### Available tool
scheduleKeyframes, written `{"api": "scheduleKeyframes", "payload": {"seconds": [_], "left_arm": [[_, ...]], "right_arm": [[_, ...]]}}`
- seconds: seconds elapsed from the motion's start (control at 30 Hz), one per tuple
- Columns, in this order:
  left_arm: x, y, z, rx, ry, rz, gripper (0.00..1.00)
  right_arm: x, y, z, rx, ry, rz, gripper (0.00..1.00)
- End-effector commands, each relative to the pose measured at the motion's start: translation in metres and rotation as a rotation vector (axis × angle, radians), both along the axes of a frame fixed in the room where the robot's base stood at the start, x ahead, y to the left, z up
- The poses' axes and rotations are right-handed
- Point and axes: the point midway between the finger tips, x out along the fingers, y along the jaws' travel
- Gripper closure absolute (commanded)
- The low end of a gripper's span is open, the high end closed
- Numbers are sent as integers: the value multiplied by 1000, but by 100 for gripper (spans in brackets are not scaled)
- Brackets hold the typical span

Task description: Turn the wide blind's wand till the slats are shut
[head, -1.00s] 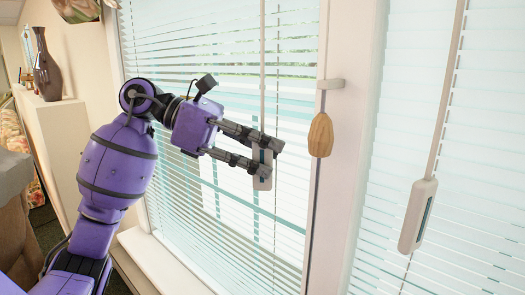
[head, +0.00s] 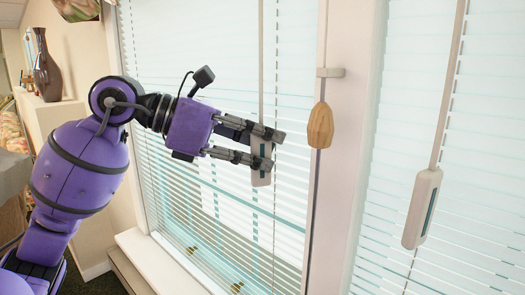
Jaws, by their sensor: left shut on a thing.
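The blind on the left (head: 200,60) hangs in front of a window. Its upper slats look nearly shut, while narrow gaps with teal and dark shapes behind show lower down. Its wand (head: 261,50) hangs upright and ends in a pale grey handle (head: 261,178). My left gripper (head: 273,149) reaches in from the left and is shut on that handle, with its fingers around the upper part. The fingers hide part of the handle. My right gripper is out of view.
A second blind (head: 475,190) on the right has its own wand with a grey handle (head: 421,208). A wooden cord pull (head: 320,126) hangs by the window post, close right of my fingers. A dark vase (head: 45,66) stands on a ledge at left. The sill (head: 165,262) is below.

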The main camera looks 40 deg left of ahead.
Motion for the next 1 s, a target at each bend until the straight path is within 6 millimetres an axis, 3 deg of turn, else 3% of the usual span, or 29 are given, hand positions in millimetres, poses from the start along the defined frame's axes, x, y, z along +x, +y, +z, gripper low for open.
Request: {"api": "scheduleKeyframes", "payload": {"seconds": [0.3,0.97,1.0], "left_arm": [[0,0,0,4,-2,180,100],[0,1,1,0,-3,252,100],[0,1,1,0,-3,252,84]], "right_arm": [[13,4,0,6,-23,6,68],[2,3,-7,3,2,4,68],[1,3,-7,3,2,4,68]]}}
